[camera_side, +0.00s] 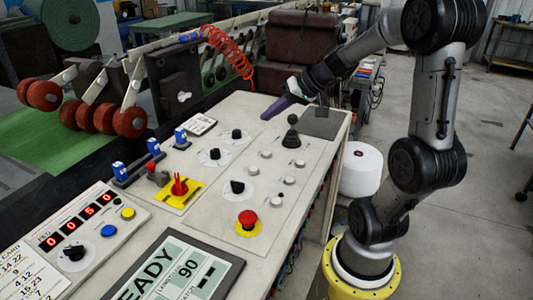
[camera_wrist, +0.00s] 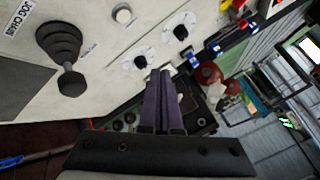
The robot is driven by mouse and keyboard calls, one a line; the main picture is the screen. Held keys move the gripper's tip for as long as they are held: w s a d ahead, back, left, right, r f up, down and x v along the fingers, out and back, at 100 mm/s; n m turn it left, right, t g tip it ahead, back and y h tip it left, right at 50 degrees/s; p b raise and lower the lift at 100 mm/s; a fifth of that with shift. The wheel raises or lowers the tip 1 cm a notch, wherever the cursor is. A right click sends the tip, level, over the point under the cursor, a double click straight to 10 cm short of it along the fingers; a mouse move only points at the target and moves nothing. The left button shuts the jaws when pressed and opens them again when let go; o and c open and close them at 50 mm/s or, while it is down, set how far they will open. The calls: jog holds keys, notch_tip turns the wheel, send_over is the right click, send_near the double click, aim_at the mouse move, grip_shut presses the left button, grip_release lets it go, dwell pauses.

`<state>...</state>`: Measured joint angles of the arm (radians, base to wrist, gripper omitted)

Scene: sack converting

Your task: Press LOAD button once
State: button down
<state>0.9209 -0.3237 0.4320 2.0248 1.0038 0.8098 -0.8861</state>
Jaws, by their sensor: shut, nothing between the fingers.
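My gripper (camera_side: 267,116) is shut and empty, its dark purple fingers held above the back part of the pale control panel (camera_side: 215,221). In the wrist view the fingers (camera_wrist: 160,76) are together, near two black knobs. Several small whitish push buttons sit in the panel's middle, among them one button (camera_side: 288,180) right of the black knob column. One white button (camera_wrist: 123,15) shows in the wrist view, left of and above the fingers. Their labels are too small to read, so I cannot tell which is LOAD. The fingers appear clear of every button.
A black joystick (camera_side: 292,138) stands right of the fingers. A red mushroom button (camera_side: 248,219) and a yellow plate with a red switch (camera_side: 180,187) are nearer. A tilted display (camera_side: 180,269) and a red-digit counter box (camera_side: 85,233) with blue and yellow buttons are at front left.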

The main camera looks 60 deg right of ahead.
aim_at(266, 153)
jog(key=shift+f, duration=4.4)
jog(key=shift+f, duration=0.1)
jog(key=shift+f, duration=0.3)
jog(key=shift+f, duration=0.45)
jog(key=shift+r, duration=0.85)
